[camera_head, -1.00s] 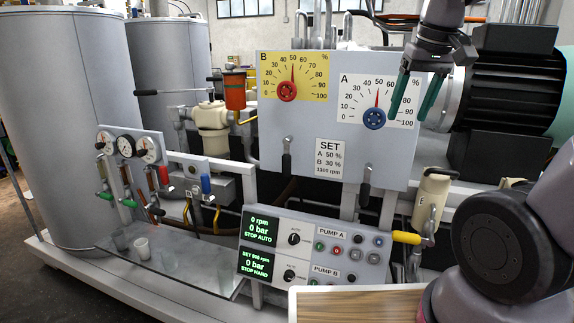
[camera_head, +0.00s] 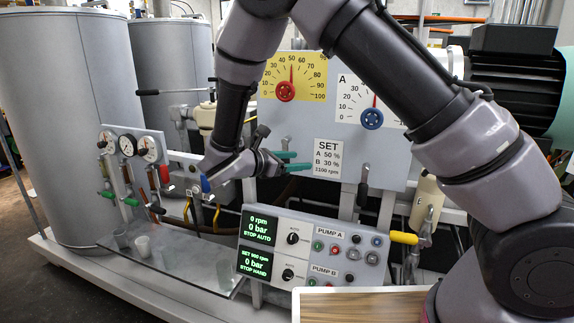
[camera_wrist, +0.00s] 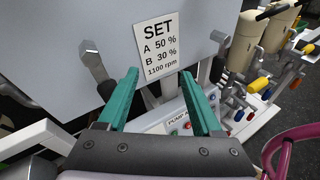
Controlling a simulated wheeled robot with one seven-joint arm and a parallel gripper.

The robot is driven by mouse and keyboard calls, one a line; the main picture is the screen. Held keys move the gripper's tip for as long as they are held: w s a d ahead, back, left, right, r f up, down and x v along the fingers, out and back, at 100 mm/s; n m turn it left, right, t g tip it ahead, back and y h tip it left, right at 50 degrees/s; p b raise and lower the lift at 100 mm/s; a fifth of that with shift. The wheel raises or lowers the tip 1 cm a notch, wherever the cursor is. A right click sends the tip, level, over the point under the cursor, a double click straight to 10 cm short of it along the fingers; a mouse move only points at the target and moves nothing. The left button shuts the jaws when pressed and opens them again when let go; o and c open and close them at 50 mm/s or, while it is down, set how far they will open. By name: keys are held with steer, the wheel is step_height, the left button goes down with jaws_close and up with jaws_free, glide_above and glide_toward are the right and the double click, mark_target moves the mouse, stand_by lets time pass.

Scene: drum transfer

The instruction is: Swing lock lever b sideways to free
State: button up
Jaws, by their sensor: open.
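Lock lever b, a silver pivot with a black handle, hangs below the yellow B dial (camera_head: 291,77). In the wrist view lever b (camera_wrist: 99,70) is at the left, outside the left finger, not between the fingers. In the head view its pivot (camera_head: 286,142) shows just above the fingers, which hide part of the handle. My gripper (camera_head: 303,160) has teal fingers, open and empty, pointing right in front of the panel. In the wrist view my gripper (camera_wrist: 159,74) is open below the SET label. I cannot tell whether the left finger touches the lever.
Lock lever a (camera_head: 363,187) hangs to the right, below the white A dial (camera_head: 365,100). The pump control box (camera_head: 318,250) lies below my gripper. Gauges (camera_head: 128,146) and valve handles stand at the left. A wood-topped tray (camera_head: 365,305) is in front.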

steer(key=s+a+f+n+t+y, duration=0.1)
steer(key=a+f+n+t, duration=0.1)
steer(key=a+n+t, duration=0.15)
steer(key=a+f+n+t+y, duration=0.1)
steer(key=a+f+n+t, duration=0.1)
steer(key=a, duration=0.3)
steer(key=shift+g, duration=0.25)
steer(key=x, duration=1)
steer(key=shift+w+d+f, duration=0.1)
steer(key=shift+w+f, duration=0.1)
jaws_close()
stand_by(0.4)
